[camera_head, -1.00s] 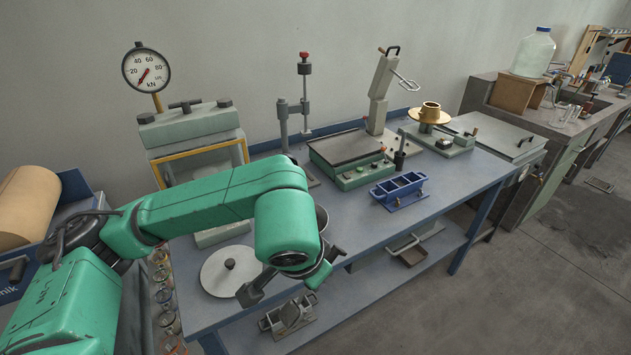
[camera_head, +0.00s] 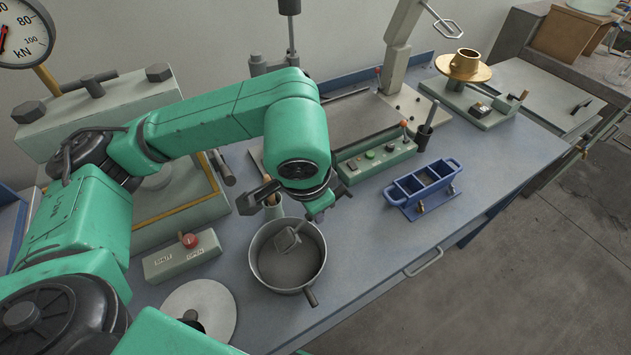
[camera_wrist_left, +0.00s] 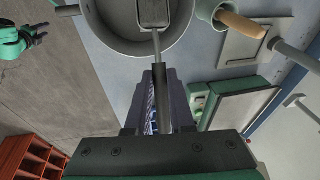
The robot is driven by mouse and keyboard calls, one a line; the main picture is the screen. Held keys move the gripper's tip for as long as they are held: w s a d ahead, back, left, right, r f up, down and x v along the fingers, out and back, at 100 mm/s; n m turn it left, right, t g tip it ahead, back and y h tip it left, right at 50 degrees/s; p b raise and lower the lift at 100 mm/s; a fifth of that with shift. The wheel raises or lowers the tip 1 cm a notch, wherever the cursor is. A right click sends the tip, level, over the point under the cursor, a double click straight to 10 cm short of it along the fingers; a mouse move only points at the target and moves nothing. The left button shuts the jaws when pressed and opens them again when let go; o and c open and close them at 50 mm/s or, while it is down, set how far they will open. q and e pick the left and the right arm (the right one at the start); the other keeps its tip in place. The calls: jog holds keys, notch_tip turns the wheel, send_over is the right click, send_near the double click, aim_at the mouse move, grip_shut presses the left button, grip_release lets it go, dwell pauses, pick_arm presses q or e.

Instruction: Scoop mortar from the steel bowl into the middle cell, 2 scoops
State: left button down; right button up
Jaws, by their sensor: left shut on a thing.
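The steel bowl (camera_head: 268,283) stands on the bench with grey mortar (camera_head: 292,270) inside; its rim also shows in the wrist view (camera_wrist_left: 98,28). A metal scoop (camera_head: 287,240) has its head inside the bowl. My left gripper (camera_head: 312,212) is over the bowl's far rim, partly hidden by its own wrist. In the wrist view it is shut on the scoop's handle (camera_wrist_left: 158,90). The blue three-cell mould (camera_head: 405,198) stands right of the bowl; its middle cell looks empty. My right gripper (camera_wrist_left: 36,38) shows small at the wrist view's left edge, its jaws unclear.
A holder with a wooden-handled tool (camera_head: 273,207) stands just behind the bowl. A round lid (camera_head: 205,305) and a switch box (camera_head: 182,255) lie left of it. A green control box (camera_head: 375,155) stands behind the mould. Bench between bowl and mould is clear.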

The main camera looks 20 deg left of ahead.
pick_arm(q)
jog(key=shift+s+d+r+p, duration=0.15)
jog(key=shift+s+r+p, duration=0.05)
jog(key=shift+r+p, duration=0.1)
jog(key=g+y+p, duration=0.1)
jog(key=p, duration=0.2)
jog(key=d+r+g+y+p, duration=0.1)
jog(key=p, duration=0.2)
jog(key=w+d+g+y+p, duration=0.1)
jog(key=p, duration=0.2)
jog(key=shift+d+r+g+y, duration=0.1)
jog(key=shift+r+g+y, duration=0.2)
jog(key=shift+r, duration=0.05)
pick_arm(e)
notch_tip(320, 180, up, 10)
jog(key=s, duration=0.2)
jog(key=shift+d+f, duration=0.25)
jog(key=shift+d, duration=0.1)
jog(key=shift+s, duration=0.15)
